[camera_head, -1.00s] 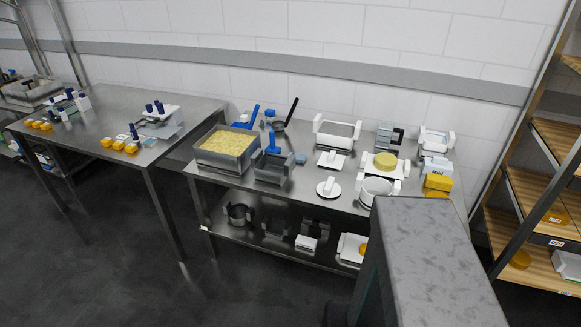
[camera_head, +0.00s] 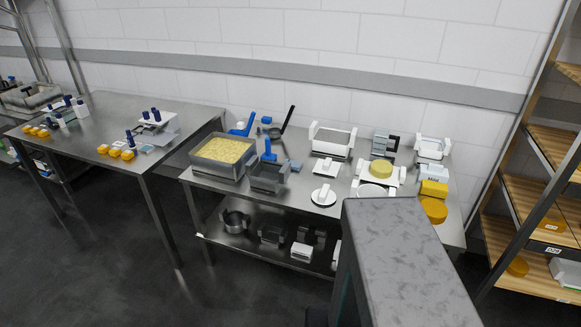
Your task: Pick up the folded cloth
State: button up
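A small grey-blue block-like item (camera_head: 294,165) lies on the middle steel table, right of the blue-handled grey box. It may be the folded cloth, but it is too small to be sure. Nothing is seen touching it from above. My gripper is not in view, so its fingers and anything in them cannot be seen.
A large grey slab-like shape (camera_head: 405,260) hides the table's front right. Dark floor (camera_head: 110,260) is open at left.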

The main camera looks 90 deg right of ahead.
aim_at(296, 165)
jog(key=u, duration=0.05)
jog(key=k, duration=1.7)
jog(key=z, duration=4.2)
jog(key=i, duration=0.1)
jog(key=u, duration=2.95)
jog(key=i, duration=0.95)
